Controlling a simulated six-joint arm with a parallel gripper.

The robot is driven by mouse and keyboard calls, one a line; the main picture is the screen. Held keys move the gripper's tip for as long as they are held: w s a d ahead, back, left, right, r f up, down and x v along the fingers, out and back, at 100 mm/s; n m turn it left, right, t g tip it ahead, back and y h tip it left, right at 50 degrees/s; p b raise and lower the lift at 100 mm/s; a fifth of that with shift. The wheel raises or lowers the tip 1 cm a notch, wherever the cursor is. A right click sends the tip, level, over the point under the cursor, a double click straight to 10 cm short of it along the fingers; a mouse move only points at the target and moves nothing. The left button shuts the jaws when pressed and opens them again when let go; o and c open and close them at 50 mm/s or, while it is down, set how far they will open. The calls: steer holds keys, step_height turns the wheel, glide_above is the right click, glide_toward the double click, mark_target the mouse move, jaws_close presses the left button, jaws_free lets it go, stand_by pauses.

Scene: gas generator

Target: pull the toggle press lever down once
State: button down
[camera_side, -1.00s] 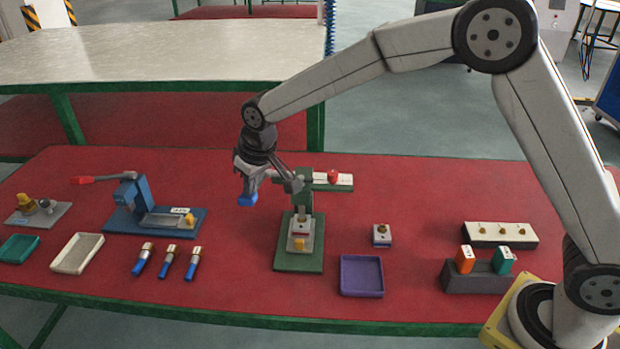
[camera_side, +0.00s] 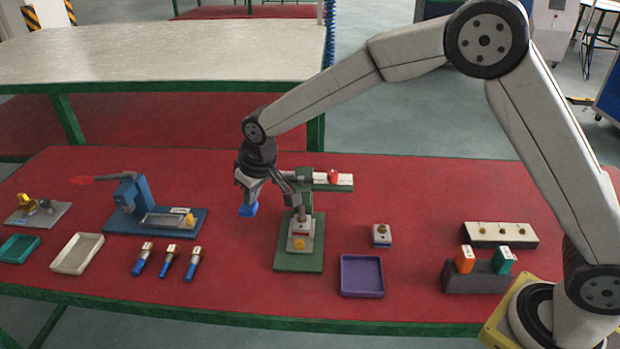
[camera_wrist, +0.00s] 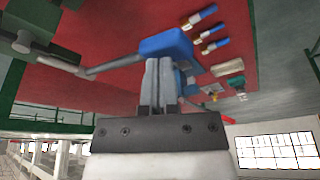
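The green press (camera_side: 312,262) stands on the red table in the middle of the side view, with a metal plunger over a small block holding a yellow part. Its lever ends in a blue grip (camera_side: 248,209), left of the press and low under my gripper. My gripper (camera_side: 250,198) points down at the blue grip. In the wrist view my gripper (camera_wrist: 160,65) has its two fingers close together, tips against the blue grip (camera_wrist: 166,44), which is wider than they are. The grey lever rod (camera_wrist: 112,65) runs left to the green body.
A blue press (camera_side: 130,192) with a red handle stands at left. Several blue-tipped cylinders (camera_side: 168,262) lie in front. A purple tray (camera_side: 361,276) and a small block (camera_side: 381,235) are right of the green press.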

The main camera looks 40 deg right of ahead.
mark_target(252, 206)
steer(key=shift+s+a+f, duration=0.15)
steer(key=shift+f, duration=2.7)
steer(key=shift+r, duration=0.2)
steer(key=shift+r, duration=2.4)
